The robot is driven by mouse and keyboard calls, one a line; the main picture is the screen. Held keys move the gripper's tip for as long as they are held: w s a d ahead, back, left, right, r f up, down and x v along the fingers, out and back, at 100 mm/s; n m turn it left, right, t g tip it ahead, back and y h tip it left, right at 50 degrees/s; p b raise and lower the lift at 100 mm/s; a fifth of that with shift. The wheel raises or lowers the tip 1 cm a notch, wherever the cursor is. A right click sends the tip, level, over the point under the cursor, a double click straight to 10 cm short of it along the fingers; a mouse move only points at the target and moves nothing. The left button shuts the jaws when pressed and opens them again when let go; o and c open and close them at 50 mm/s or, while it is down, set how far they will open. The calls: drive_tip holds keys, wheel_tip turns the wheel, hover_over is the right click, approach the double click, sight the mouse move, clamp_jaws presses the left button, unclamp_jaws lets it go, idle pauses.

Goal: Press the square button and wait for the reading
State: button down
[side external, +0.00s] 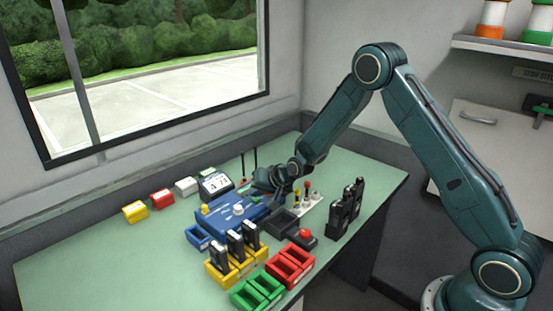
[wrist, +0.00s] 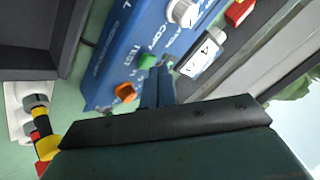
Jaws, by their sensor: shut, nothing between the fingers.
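A blue instrument box (side external: 222,218) sits on the green bench, with a white knob (side external: 238,210) on top. In the wrist view its face (wrist: 115,57) shows a squarish green button (wrist: 147,61), an orange button (wrist: 125,92) and the white knob (wrist: 184,12). My gripper (side external: 262,188) is low over the box's far right end, shut and empty. In the wrist view its fingertips (wrist: 158,72) are right by the green button; I cannot tell if they touch it. A small display (side external: 215,184) behind the box shows dark digits, seemingly 4.75; it also shows in the wrist view (wrist: 200,56).
Yellow bins (side external: 236,276) with black handsets, green bins (side external: 257,291) and red bins (side external: 290,266) stand in front. A dark tray (side external: 283,223) and black handsets (side external: 345,210) are to the right. The bench's left side is clear.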

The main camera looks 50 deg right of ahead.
sight(258, 203)
drive_tip(key=shift+f, duration=0.35)
idle(0.7)
drive_tip(key=shift+r, duration=0.1)
idle(0.4)
drive_tip(key=shift+r, duration=0.65)
drive_tip(key=shift+r, duration=0.1)
drive_tip(key=shift+r, duration=2.45)
